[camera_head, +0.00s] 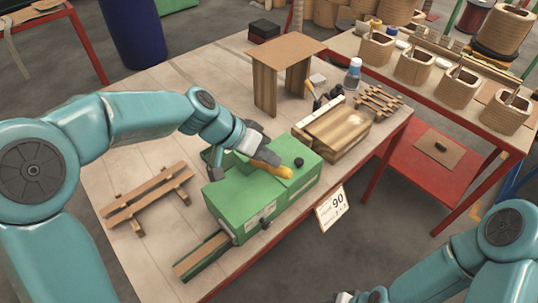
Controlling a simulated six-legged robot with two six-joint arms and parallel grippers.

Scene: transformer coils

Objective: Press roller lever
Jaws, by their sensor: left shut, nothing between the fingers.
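A green machine box (240,205) stands on the wooden table, with a green tray-like piece sticking out at its near left. A yellow-orange lever-like bar (280,170) lies across its top, and a black knob (299,162) is just right of it. I cannot make out a roller. My left gripper (262,153) is shut and empty at the left end of the yellow bar, above the box; whether it touches the bar is not clear. My right arm is at the bottom right; only a small part of its gripper (345,297) shows at the bottom edge, with its jaws unclear.
A slatted wooden piece (148,198) lies left of the machine. A wooden stand (285,58) and a wooden block (337,133) are behind it. A bottle (353,74) stands further back. A sign (331,207) hangs at the table's front edge. Several coils stand on another table.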

